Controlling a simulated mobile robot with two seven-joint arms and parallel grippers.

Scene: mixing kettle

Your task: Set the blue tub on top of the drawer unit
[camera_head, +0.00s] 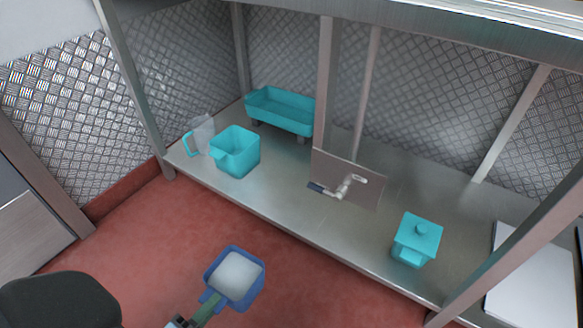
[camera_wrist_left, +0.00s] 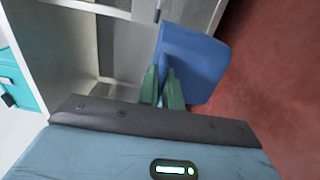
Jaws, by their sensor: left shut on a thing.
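The blue tub (camera_head: 228,292) is in the lower middle of the head view, above the red floor. Its inside looks pale white; I cannot tell whether that is a filling. My left gripper (camera_head: 208,308) is shut on the tub's near side and holds it in front of the steel bench. In the left wrist view, the green fingers of my left gripper (camera_wrist_left: 163,88) close on the edge of the blue tub (camera_wrist_left: 195,62). A grey cabinet (camera_head: 32,235) at the left edge of the head view may be the drawer unit; only part of it shows. My right gripper is out of view.
Bench posts stand at left and right. Red floor (camera_head: 140,240) lies clear between cabinet and bench.

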